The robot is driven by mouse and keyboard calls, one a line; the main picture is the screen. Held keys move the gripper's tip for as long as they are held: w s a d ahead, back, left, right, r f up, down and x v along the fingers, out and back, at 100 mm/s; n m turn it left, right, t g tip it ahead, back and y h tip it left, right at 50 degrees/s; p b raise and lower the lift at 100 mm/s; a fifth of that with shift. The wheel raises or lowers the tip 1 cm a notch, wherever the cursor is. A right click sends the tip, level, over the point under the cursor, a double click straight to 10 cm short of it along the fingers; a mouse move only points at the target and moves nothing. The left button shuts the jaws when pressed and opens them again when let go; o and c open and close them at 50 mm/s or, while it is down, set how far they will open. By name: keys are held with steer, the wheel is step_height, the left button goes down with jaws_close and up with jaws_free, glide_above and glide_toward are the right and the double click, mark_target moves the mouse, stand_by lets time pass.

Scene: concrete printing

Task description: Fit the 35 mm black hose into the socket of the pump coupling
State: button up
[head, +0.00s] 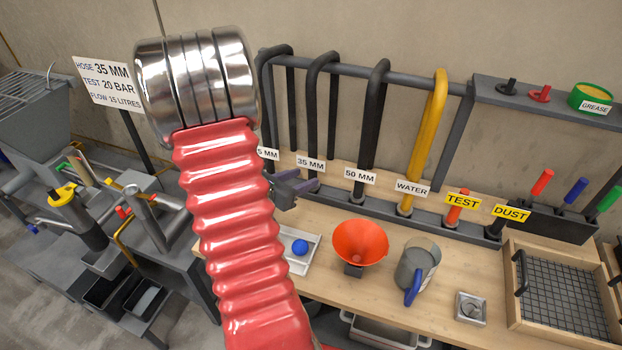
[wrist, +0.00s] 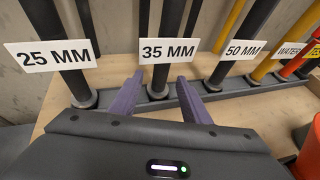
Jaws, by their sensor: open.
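The black 35 mm hose (head: 313,115) stands in the rack behind its "35 MM" label, its top bent over. In the wrist view the hose (wrist: 160,80) shows between my two purple fingertips. My gripper (wrist: 160,77) is open and pointed at the hose just below the label. I cannot tell whether the fingers reach around it. In the head view my gripper (head: 300,186) is partly hidden behind my red ribbed arm. The pump machinery (head: 75,215) stands at the left, with upright pipes and a yellow collar. I cannot tell which part is the coupling socket.
The 50 mm hose (head: 373,130) and yellow water hose (head: 426,130) stand to the right. The 25 mm hose (wrist: 62,30) is to the left. An orange funnel (head: 360,242), a grey jug (head: 416,268) and a mesh tray (head: 558,290) are on the bench. A sign (head: 108,84) reads "HOSE 35 MM".

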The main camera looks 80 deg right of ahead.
mark_target(312, 174)
steer(key=shift+s+d, duration=0.15)
steer(key=shift+d, duration=0.05)
steer(key=shift+x, duration=2.55)
steer(key=shift+f, duration=0.15)
steer(key=shift+c, duration=0.3)
jaws_close()
